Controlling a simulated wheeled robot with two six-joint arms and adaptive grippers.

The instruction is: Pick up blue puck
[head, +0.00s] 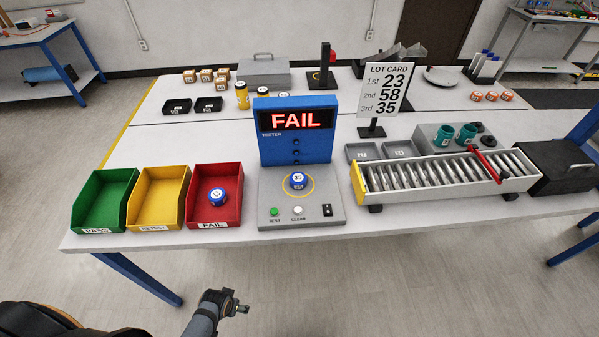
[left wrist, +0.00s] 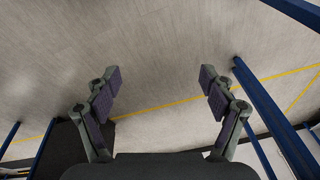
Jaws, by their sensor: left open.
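A blue puck (head: 298,181) with a white label reading 35 sits on the tester's (head: 250,205) grey plate, inside a yellow ring. Another blue puck (head: 217,195) lies in the red FAIL bin (head: 190,212). The tester's screen reads FAIL. My left gripper (head: 240,305) is in front of and below the table's front edge, apart from both pucks. In the left wrist view the left gripper (left wrist: 160,88) is open and empty, with only floor and table legs beyond it. My right gripper is not in view.
A green bin (head: 86,206) and a yellow bin (head: 142,204) stand left of the red bin. A roller conveyor (head: 357,184) and the lot card stand (head: 370,131) are right of the tester. The floor before the table is clear.

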